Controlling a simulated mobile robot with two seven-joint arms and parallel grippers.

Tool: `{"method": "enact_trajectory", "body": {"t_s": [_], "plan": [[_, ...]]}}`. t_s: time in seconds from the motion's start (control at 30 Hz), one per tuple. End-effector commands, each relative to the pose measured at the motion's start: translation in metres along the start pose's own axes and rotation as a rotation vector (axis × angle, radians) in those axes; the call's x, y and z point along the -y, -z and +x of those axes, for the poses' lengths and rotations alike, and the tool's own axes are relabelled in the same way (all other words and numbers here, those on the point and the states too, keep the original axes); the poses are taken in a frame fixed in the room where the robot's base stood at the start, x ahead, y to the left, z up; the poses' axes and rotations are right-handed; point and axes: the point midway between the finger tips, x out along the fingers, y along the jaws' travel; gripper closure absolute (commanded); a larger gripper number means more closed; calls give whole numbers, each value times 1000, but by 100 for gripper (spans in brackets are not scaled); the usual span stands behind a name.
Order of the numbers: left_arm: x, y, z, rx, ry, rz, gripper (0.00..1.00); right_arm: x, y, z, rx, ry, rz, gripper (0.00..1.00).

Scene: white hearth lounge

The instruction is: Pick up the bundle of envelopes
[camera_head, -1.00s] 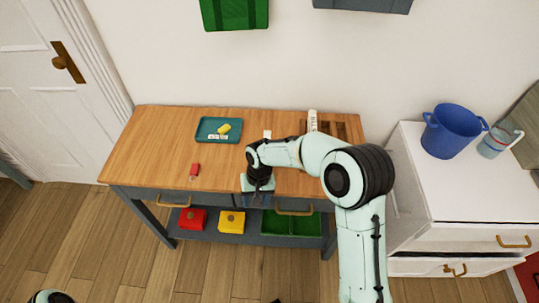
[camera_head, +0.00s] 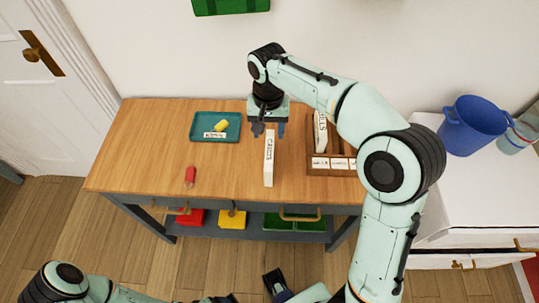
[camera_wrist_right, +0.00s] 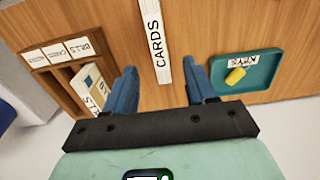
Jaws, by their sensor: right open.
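My right gripper (camera_head: 269,129) is open and empty at the bundle's far end, pointing down. Another white bundle (camera_head: 320,132) with a partly hidden label stands in the wooden sorter (camera_head: 331,170). My left gripper (camera_head: 277,284) is low at the bottom edge, and its jaws are unclear.
A teal tray (camera_head: 233,120) with a yellow item and a label lies at the back left of the table (camera_head: 140,150). A small red item (camera_head: 190,177) lies near the front edge. A blue bucket (camera_head: 468,127) stands on the white cabinet at right.

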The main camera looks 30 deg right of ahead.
Motion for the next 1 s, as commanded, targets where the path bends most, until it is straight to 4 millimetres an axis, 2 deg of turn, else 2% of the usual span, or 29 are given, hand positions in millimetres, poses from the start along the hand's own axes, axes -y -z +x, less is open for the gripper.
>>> {"method": "enact_trajectory", "body": {"t_s": [0.03, 0.1, 0.43, 0.7, 1.0], "plan": [[2, 0, 4, 2, 1, -1, 13, -1, -1, 13, 4, -3, 1, 45], [2, -1, 6, 3, 1, -1, 13, -1, -1, 25, 3, -3, 1, 45], [4, -1, 10, 4, 1, -1, 13, -2, -2, 54, 3, -2, 0, 45], [6, -1, 15, 5, 2, -1, 13, -3, -6, 92, 2, -2, 1, 45], [6, -1, 15, 5, 2, -1, 13, -3, -6, 96, 0, 0, 0, 45]]}}
